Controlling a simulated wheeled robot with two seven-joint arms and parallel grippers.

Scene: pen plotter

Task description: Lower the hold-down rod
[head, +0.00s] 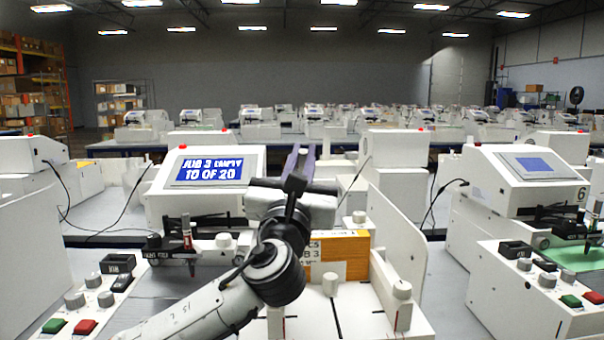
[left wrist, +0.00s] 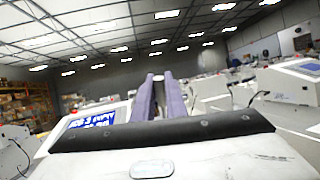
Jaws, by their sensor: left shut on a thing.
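The pen plotter (head: 152,197) is a white machine behind my left arm, with a blue screen (head: 208,170) reading "JOB 3 EMPTY 10 OF 20". A red-and-dark pen (head: 187,236) stands at a black carriage on its front. My left gripper (head: 300,150) is in front of the plotter's right end, its purple fingers pointing up and away. In the left wrist view the fingers (left wrist: 161,92) are close together; what they hold cannot be made out. I cannot pick out the hold-down rod with certainty; my arm hides part of the plotter's front. My right gripper is not in view.
A control panel with green (head: 54,326) and red (head: 85,327) buttons and grey knobs is at lower left. An orange stack (head: 345,247) marked "JOB 3" sits in a white holder right of my arm. Another plotter (head: 520,180) stands at right, with a tall white panel (head: 395,235) between.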

